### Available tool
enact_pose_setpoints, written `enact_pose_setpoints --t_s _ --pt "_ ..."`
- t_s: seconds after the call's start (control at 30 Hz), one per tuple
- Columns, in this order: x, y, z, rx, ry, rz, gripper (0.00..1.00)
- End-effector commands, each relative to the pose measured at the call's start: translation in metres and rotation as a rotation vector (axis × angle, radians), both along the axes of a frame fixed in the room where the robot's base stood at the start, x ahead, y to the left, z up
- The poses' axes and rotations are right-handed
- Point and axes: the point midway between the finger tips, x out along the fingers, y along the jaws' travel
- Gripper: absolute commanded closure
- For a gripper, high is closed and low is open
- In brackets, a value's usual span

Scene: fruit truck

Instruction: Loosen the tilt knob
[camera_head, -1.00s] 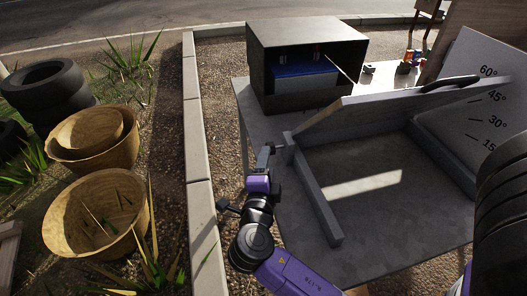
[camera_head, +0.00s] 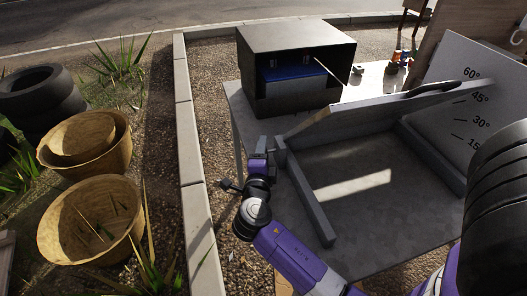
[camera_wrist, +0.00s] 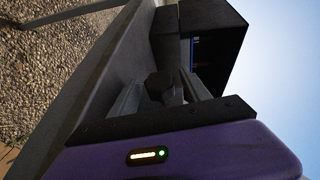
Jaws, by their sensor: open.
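The tilting panel (camera_head: 375,108) is a grey board propped at a slant above a grey frame (camera_head: 309,203) on the table. A dark faceted knob (camera_wrist: 160,84) shows in the wrist view between the two fingers of my gripper (camera_wrist: 162,94). The fingers are apart, one on each side of the knob; I cannot tell whether either touches it. In the head view my gripper (camera_head: 270,149) is at the left rear corner of the frame, by the panel's lower edge, and its fingertips and the knob are hard to make out there.
A dark open-fronted box (camera_head: 296,75) with blue inside stands behind the panel. An angle board (camera_head: 472,110) marked in degrees stands at right. Small items (camera_head: 398,58) lie at the table's back. Baskets (camera_head: 88,222) and tires (camera_head: 45,92) sit on the ground at left.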

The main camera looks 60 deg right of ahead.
Motion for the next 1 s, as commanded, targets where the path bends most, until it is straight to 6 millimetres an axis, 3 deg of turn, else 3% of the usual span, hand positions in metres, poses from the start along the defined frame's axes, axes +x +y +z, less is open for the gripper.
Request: enact_pose_setpoints --t_s 0.07,0.37,0.67,1.0 --pt "-0.0001 0.0001 0.0000 0.000 0.000 0.000 0.45" --pt "-0.0003 0.0002 0.0001 0.000 0.000 -0.001 1.00" --pt "-0.0005 0.0001 0.0024 0.022 0.019 -0.001 1.00" --pt "-0.0004 -0.0003 0.0073 0.176 0.155 -0.002 1.00"
